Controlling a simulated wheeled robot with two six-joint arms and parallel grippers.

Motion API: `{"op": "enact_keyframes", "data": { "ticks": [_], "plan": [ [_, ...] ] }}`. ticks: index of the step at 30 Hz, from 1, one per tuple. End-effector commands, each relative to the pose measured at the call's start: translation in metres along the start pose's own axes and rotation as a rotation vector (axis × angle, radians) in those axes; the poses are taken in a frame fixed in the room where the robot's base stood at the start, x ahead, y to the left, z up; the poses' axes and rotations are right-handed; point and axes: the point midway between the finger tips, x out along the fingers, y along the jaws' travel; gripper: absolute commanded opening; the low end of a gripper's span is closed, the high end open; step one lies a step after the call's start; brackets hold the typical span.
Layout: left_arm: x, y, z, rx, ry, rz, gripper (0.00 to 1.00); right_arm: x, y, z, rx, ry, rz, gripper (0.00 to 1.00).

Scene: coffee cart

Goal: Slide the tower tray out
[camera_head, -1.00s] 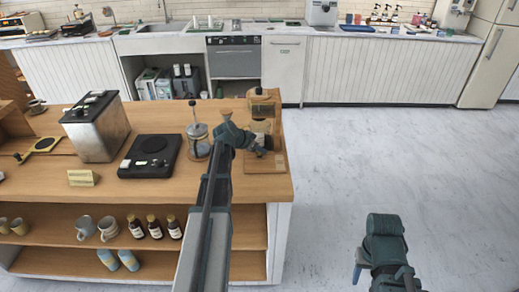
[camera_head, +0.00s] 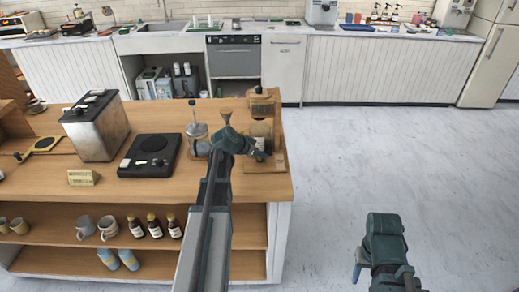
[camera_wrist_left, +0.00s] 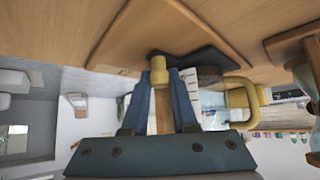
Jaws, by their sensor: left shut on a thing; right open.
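The tower (camera_head: 262,108), a wooden frame with glass parts, stands at the right end of the wooden cart top. My left gripper (camera_head: 258,153) is low at its front left side and hides part of its lower section. In the left wrist view my left gripper (camera_wrist_left: 158,90) is shut on a brass-coloured knob (camera_wrist_left: 158,65). A dark flat piece, which looks like the tower tray (camera_wrist_left: 210,58), lies just beyond the knob. I cannot tell how far out it is. My right gripper is open, low at the right, with its fingertips hard to make out (camera_head: 360,265), away from the cart.
A glass press (camera_head: 197,135) stands close left of my left arm. A black scale or hot plate (camera_head: 150,156) and a metal machine (camera_head: 95,128) are further left. A yellow curved handle (camera_wrist_left: 250,95) is near my left fingers. The floor (camera_head: 400,150) right of the cart is clear.

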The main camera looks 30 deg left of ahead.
Motion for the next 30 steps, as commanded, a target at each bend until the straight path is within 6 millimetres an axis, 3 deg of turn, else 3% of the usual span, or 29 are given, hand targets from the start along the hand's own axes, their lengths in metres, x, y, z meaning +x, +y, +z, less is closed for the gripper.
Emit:
{"op": "enact_keyframes", "data": {
  "ticks": [1, 7, 18, 19, 21, 30],
  "plan": [
    [-0.01, 0.015, 0.011, 0.0, -0.001, 0.0, 0.0, 0.0, 0.0, 0.0, 0.0, 0.0, 0.0, 0.5],
    [-0.036, 0.051, 0.037, 0.0, -0.001, 0.0, 0.0, 0.0, 0.0, 0.0, 0.0, 0.0, 0.0, 0.5],
    [-0.041, 0.058, 0.042, 0.001, -0.005, 0.004, 0.0, 0.0, 0.0, 0.0, 0.0, 0.0, 0.0, 0.5],
    [-0.041, 0.059, 0.042, 0.001, -0.005, 0.004, 0.3, 0.0, 0.0, 0.0, 0.0, 0.0, 0.0, 0.5],
    [-0.041, 0.058, 0.042, 0.001, -0.005, 0.004, 0.39, 0.0, 0.0, 0.0, 0.0, 0.0, 0.0, 0.5],
    [-0.043, 0.059, 0.038, 0.001, -0.002, 0.002, 0.39, -0.004, 0.0, 0.0, 0.0, 0.0, 0.0, 0.5]
  ]
}}
